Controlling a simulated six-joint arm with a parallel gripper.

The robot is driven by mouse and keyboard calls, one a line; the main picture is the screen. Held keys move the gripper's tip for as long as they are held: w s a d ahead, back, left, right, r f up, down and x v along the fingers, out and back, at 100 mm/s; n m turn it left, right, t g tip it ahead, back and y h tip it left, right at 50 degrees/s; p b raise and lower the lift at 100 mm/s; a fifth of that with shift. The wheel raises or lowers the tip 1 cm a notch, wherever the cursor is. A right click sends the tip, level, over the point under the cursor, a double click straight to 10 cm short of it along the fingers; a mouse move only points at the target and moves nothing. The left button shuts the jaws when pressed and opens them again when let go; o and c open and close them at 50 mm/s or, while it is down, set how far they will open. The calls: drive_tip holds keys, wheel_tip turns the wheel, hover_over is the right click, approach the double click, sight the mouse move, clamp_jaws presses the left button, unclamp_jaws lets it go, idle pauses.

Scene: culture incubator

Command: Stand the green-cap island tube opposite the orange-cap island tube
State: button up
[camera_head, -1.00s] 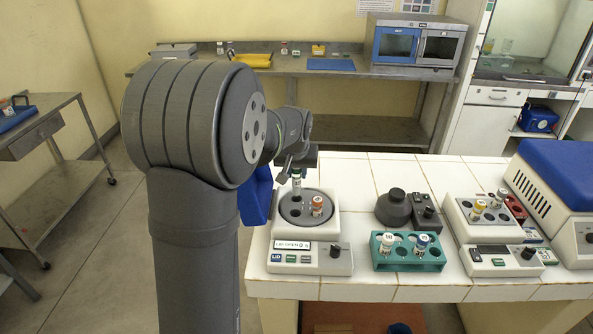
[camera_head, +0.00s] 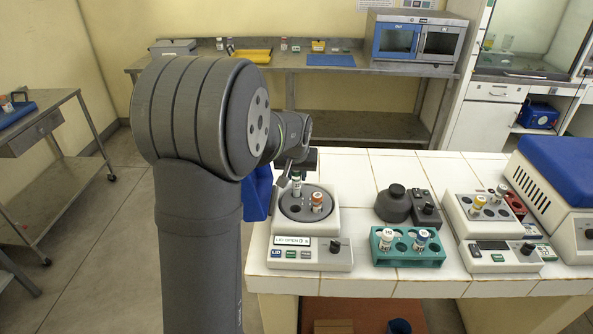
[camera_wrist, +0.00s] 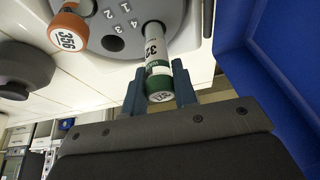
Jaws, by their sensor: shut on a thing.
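The green-cap tube (camera_wrist: 156,65) stands roughly upright between my gripper's fingers (camera_wrist: 159,88) in the wrist view, held near its cap. In the head view the same tube (camera_head: 296,184) is at the back left of the round grey rotor (camera_head: 305,213) of the small centrifuge. Its lower end meets the rotor; I cannot tell how deep it sits in a hole. The orange-cap tube (camera_head: 317,202) stands in the rotor at the right; it also shows in the wrist view (camera_wrist: 66,27). The rotor face has numbers and an empty dark hole (camera_wrist: 113,43).
The blue lid (camera_head: 257,192) stands open beside the centrifuge, close to my gripper. A green rack (camera_head: 407,258) holds two tubes at the right. A dark round device (camera_head: 395,207) and a white block with tubes (camera_head: 484,215) stand further right.

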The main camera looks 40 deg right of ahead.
sight(296, 182)
drive_tip(key=shift+f, duration=0.1)
idle(0.3)
drive_tip(key=shift+f, duration=1.6)
drive_tip(key=o, duration=1.4)
drive_tip(key=shift+r, duration=3.75)
